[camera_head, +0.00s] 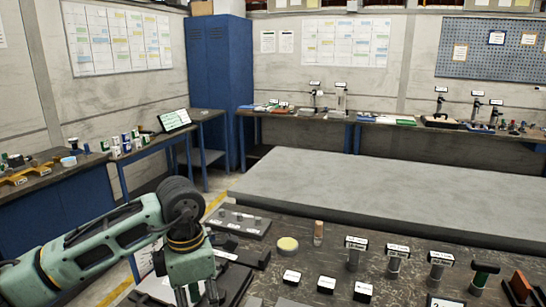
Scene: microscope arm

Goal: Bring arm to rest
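My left arm comes in from the left, green with dark joints, and bends down at the wrist over the near bench. My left gripper (196,293) points down at the bottom edge of the picture. Its fingertips are cut off, so I cannot tell whether it is open or holds anything. My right arm and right gripper are not in view. A microscope arm is not clearly identifiable. On the near dark bench, to the right of the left gripper, stand labelled metal posts (394,264) and a dark green-topped piece (483,276).
Near the gripper are a dark tray with pegs (240,222), a yellow disc (287,245), a copper-topped cylinder (318,232) and small blocks with white labels (291,277). A reddish block (521,286) is at right. Behind is a bare grey tabletop (370,195).

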